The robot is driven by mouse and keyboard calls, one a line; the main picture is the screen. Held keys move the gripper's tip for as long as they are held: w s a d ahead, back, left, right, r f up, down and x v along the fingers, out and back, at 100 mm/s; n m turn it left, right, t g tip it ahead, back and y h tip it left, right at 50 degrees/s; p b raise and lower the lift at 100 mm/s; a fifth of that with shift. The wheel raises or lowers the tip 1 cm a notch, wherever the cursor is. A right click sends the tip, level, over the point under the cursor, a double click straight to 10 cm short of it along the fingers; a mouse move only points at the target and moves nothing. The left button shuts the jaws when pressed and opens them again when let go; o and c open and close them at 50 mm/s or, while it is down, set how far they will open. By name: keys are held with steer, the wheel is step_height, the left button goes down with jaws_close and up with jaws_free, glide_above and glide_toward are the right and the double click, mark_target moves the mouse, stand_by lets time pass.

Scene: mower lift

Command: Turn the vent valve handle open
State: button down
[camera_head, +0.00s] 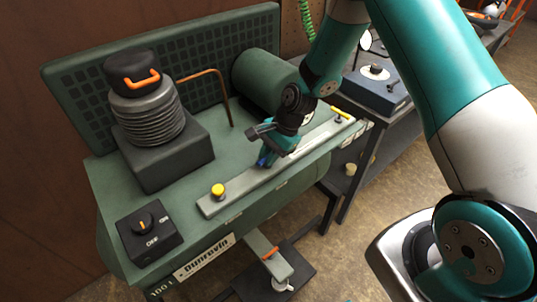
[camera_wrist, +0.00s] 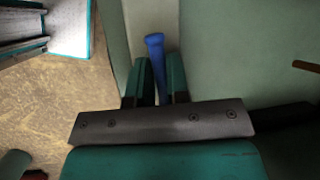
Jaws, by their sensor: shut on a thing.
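A blue handle (camera_wrist: 154,42) stands between the two teal fingers of my gripper (camera_wrist: 158,75), its rounded end showing past the fingertips. In the head view my gripper (camera_head: 268,153) reaches down to the middle of a pale grey strip (camera_head: 238,190) on the green machine's top. A small blue part of the handle (camera_head: 262,162) shows there at the fingertips. My gripper is shut on this blue handle. The handle's base and pivot are hidden, and I cannot tell how far it is turned. No label marks it as the vent valve.
On the same strip are a yellow knob (camera_head: 218,190) at the near left and a yellow handle (camera_head: 341,113) at the far right. A dark bench (camera_head: 378,93) adjoins on the right.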

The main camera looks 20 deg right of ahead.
steer(key=n, duration=0.2)
steer(key=n+g, duration=0.1)
steer(key=n, duration=0.1)
steer(key=shift+w+g, duration=0.2)
steer(key=shift+g, duration=0.1)
steer(key=n+g, duration=0.1)
steer(key=n, duration=0.1)
steer(key=n+h, duration=0.1)
steer(key=n, duration=0.1)
steer(key=shift+n+g, duration=0.4)
steer(key=n+h, duration=0.1)
steer(key=n, duration=0.1)
steer(key=n+g+b, duration=0.1)
steer(key=n, duration=0.1)
steer(key=shift+w+a+n+h, duration=0.1)
steer(key=shift+n+h, duration=0.2)
steer(key=shift+h, duration=0.1)
steer(key=shift+n+g+h+b, duration=0.4)
steer(key=shift+n+h, duration=0.3)
steer(key=shift+n, duration=1.2)
steer(key=c, duration=1.1)
jaws_free()
